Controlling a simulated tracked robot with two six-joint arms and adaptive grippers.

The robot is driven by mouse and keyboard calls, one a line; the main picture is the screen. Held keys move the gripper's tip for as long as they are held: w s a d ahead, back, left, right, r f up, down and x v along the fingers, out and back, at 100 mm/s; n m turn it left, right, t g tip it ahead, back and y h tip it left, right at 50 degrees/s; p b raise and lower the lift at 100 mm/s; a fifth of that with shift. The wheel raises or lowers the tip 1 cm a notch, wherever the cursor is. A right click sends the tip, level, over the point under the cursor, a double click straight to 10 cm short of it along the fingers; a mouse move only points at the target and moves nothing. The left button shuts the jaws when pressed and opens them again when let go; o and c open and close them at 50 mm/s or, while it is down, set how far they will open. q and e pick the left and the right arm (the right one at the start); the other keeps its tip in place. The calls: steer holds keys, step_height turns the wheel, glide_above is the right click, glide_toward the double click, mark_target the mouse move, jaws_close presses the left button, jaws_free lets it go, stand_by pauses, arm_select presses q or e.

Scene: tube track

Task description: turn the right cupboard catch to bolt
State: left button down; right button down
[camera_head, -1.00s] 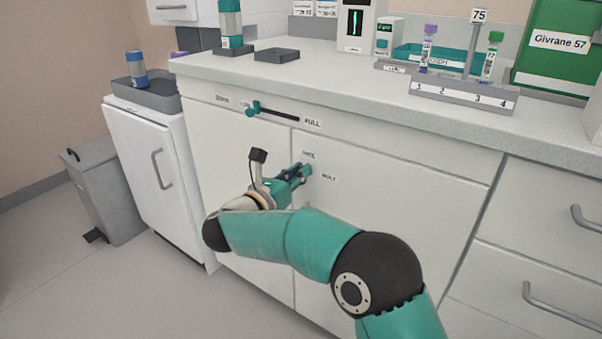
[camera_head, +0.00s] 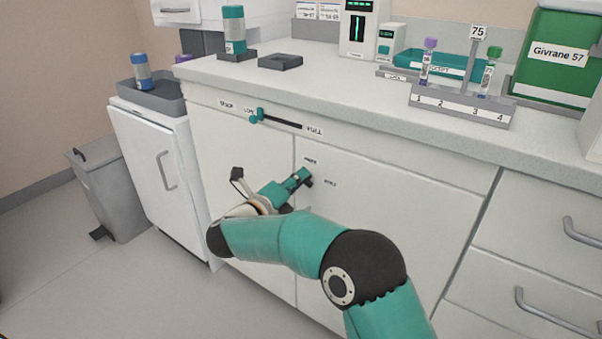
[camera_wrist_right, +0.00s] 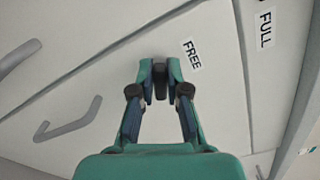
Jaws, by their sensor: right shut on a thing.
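The right cupboard catch (camera_wrist_right: 160,84) is a small dark piece on the white cupboard door, between my right fingertips in the right wrist view. In the head view my gripper mostly covers it. My right gripper (camera_head: 304,177) is shut on it, and its two fingers also show in the right wrist view (camera_wrist_right: 160,76). The FREE label (camera_head: 310,161) is just above the fingertips, and the BOLT label (camera_head: 329,183) is to their right. The exact angle of the catch is hard to tell. My left gripper is not in view.
A teal slider (camera_head: 259,115) sits at the left of its dark slot above the doors. The grey worktop (camera_head: 330,88) overhangs the doors. Drawer handles (camera_head: 582,232) stick out at the right. A white cabinet (camera_head: 150,160) and a grey bin (camera_head: 110,190) stand at the left.

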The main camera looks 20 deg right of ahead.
steer(key=n+p, duration=0.2)
steer(key=n, duration=0.1)
steer(key=n+p, duration=0.1)
steer(key=n, duration=0.1)
steer(key=shift+w+a+f, duration=0.15)
steer(key=shift+a+f, duration=0.05)
steer(key=shift+a, duration=0.15)
steer(key=shift+n, duration=0.3)
steer(key=c, duration=1.3)
jaws_free()
steer(key=shift+f, duration=0.1)
steer(key=shift+o, duration=0.7)
steer(key=shift+d, duration=0.15)
steer(key=v, duration=1.2)
